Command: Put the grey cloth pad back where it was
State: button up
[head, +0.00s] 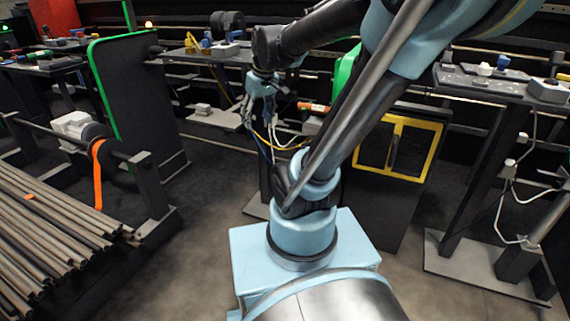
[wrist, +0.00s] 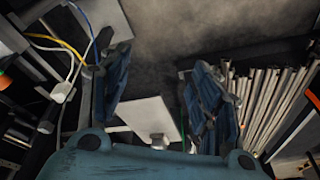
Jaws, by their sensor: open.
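My gripper (head: 259,116) hangs beyond my arm in the head view, in front of the racks at the back. In the wrist view its two dark blue fingers (wrist: 160,80) stand wide apart, with nothing held between them. I cannot make out a grey cloth pad for certain in either view. A pale flat plate (wrist: 147,117) shows between and beyond the fingers in the wrist view, low near the floor; it looks like a stand's base. My arm hides part of the middle of the head view.
A dark panel with a green edge (head: 128,100) stands at left. Long bars (head: 50,235) lie at the lower left. A yellow-framed cabinet (head: 398,150) and a dark table (head: 485,85) stand at right. Cables (wrist: 62,60) hang close to the left finger. Bare floor (head: 195,235) shows in front.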

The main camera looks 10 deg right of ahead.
jog(key=s+d+f+m+h, duration=0.1)
jog(key=s+d+f+m, duration=0.3)
jog(key=s+f, duration=0.6)
jog(key=s+d, duration=0.2)
jog(key=s, duration=0.2)
jog(key=shift+f, duration=0.3)
jog(key=shift+w, duration=0.1)
